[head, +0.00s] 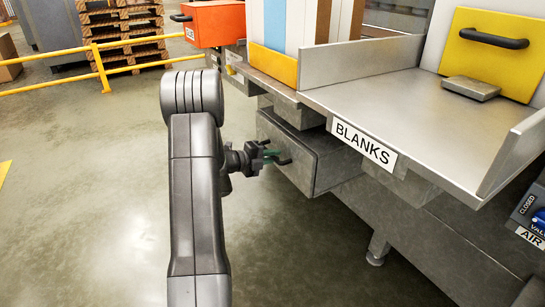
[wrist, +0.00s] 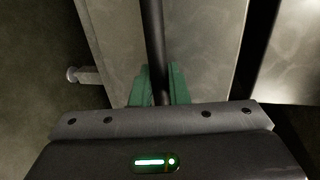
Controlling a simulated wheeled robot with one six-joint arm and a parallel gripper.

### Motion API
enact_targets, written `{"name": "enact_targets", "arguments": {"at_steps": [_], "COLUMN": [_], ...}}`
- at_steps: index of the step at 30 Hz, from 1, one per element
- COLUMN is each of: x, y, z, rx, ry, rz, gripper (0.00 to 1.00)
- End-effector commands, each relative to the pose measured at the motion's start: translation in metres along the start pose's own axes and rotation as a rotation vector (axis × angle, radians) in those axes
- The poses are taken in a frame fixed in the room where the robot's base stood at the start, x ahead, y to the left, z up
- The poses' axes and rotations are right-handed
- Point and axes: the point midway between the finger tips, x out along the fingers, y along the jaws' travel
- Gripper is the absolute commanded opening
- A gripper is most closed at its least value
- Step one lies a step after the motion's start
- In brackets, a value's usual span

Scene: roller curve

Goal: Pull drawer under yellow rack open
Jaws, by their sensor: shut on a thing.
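The grey metal drawer (head: 290,150) sits below the bench, under the yellow-fronted rack (head: 273,64). Its front and part of its right side show. The dark bar handle (head: 284,160) is on its front. My gripper (head: 268,155) is at that handle, its green fingers shut on the bar. In the wrist view the handle (wrist: 153,40) runs between the green fingertips (wrist: 160,88), with the drawer front (wrist: 110,40) behind it. The inside of the drawer is hidden.
A steel tray labelled BLANKS (head: 425,110) juts out above and right of the drawer. An orange drawer (head: 218,24) with a dark handle is at the back. A yellow panel with handle (head: 490,60) is at right. A bench foot (head: 377,252) stands below. The floor at left is clear.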

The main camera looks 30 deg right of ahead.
Motion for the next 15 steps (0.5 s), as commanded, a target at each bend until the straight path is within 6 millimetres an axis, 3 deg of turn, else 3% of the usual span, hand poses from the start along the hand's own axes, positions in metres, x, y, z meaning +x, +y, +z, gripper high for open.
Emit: {"name": "enact_targets", "arguments": {"at_steps": [8,15], "x": [-0.03,-0.087], "y": [0.003,0.012], "z": [0.001,0.001], "rx": [-0.005,-0.007], "ry": [-0.003,-0.005], "rz": [0.002,0.002], "gripper": [0.0,0.0]}}
